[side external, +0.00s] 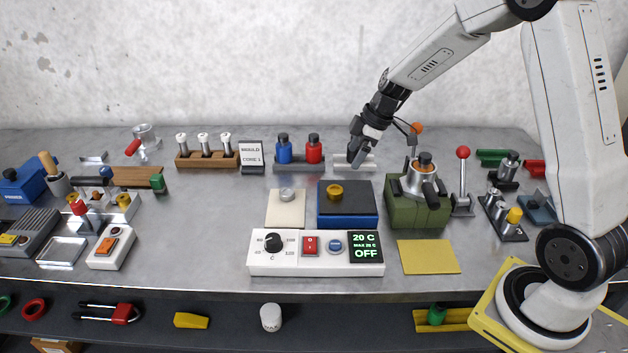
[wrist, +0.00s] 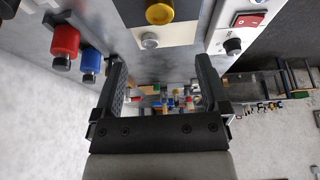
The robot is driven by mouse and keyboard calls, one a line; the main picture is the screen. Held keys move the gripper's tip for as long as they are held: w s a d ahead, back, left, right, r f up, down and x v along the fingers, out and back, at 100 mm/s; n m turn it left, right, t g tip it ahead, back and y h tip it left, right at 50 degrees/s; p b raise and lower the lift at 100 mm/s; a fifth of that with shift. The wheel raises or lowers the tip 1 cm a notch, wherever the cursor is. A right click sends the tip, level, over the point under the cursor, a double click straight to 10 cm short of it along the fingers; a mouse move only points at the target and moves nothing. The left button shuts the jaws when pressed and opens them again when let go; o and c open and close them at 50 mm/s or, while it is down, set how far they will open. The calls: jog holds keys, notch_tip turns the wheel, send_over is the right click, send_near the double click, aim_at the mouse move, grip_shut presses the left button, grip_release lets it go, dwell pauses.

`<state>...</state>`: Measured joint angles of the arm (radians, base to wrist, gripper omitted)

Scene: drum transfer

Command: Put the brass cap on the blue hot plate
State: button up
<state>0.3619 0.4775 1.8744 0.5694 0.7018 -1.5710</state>
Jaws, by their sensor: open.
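The brass cap (side external: 335,191), a small gold-yellow ring-like piece, sits on the dark top of the blue hot plate (side external: 349,218), left of centre and towards the back. In the wrist view the cap (wrist: 159,12) shows at the top edge on the dark plate surface (wrist: 187,9), which is cut off by the frame. My gripper (side external: 357,156) is raised behind and above the hot plate, clear of the cap. In the wrist view my gripper (wrist: 160,65) has its two fingers wide apart with nothing held between them.
A pale pad with a silver knob (side external: 287,194) lies left of the hot plate. The control box (side external: 316,252) stands in front, its display reading OFF. Blue (side external: 284,152) and red (side external: 314,152) bottles stand behind; a green block with a metal fixture (side external: 417,212) is right.

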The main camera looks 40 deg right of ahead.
jog(key=shift+s+d+r, duration=0.15)
jog(key=shift+r, duration=0.35)
dwell(0.3)
jog(key=s+a+f+m+h, duration=0.1)
jog(key=s+a+m, duration=0.3)
jog(key=s, duration=0.4)
jog(key=s+a+f+m+h, duration=0.1)
jog(key=s+a+m+h, duration=0.1)
jog(key=s+a+m, duration=0.3)
jog(key=s+a, duration=0.2)
jog(key=s, duration=0.2)
jog(key=shift+g, duration=0.3)
